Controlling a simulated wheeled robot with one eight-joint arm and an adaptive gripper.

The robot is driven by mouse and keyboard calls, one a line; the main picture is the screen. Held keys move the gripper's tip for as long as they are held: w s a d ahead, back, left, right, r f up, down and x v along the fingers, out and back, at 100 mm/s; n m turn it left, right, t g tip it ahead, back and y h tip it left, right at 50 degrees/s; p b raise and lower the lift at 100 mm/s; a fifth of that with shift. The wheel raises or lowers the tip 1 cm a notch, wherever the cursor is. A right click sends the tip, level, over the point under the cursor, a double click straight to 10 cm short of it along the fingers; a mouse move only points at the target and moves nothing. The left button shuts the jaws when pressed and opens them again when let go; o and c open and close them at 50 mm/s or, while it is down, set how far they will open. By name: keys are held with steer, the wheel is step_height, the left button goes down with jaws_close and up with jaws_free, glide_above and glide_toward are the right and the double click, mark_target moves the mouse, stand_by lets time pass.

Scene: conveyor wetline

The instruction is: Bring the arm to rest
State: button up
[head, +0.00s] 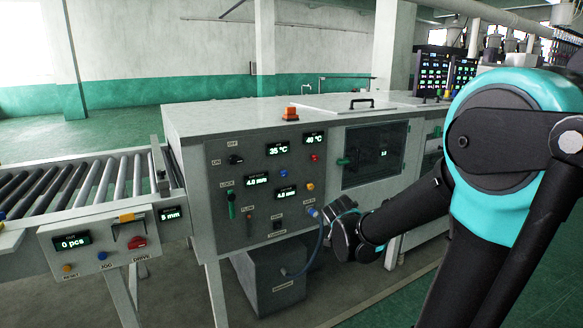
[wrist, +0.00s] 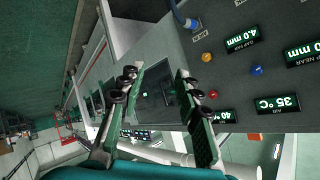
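My gripper shows in the wrist view (wrist: 157,78) with its two fingers apart and nothing between them. In the head view my arm comes in from the right, and its dark end (head: 343,238) is in front of the machine's front side, low and right of the control panel (head: 265,185). The fingertips are not clear in the head view. In the wrist view the panel (wrist: 240,70) appears upside down to the right of the fingers. I cannot tell whether the gripper touches the machine.
A roller conveyor (head: 130,178) with a small control box (head: 100,250) stands at the left. A blue hose (head: 318,250) runs from the panel to a grey tank (head: 275,285) close to my gripper. A windowed door (head: 375,155) is behind my arm. Floor shows at lower right.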

steer(key=s+d+f+n+g, duration=0.1)
steer(key=s+f, duration=0.3)
steer(key=s, duration=0.4)
steer(key=s+d+f+n+g+y, duration=0.1)
steer(key=s+f+n+g, duration=0.2)
steer(key=s, duration=0.5)
steer(key=s+d+f+n+g+y, duration=0.1)
steer(key=s+f+n+g, duration=0.2)
steer(key=s+f, duration=0.3)
steer(key=s+n, duration=0.1)
steer(key=s, duration=0.2)
steer(key=shift+d+f, duration=0.3)
steer(key=shift+f, duration=0.1)
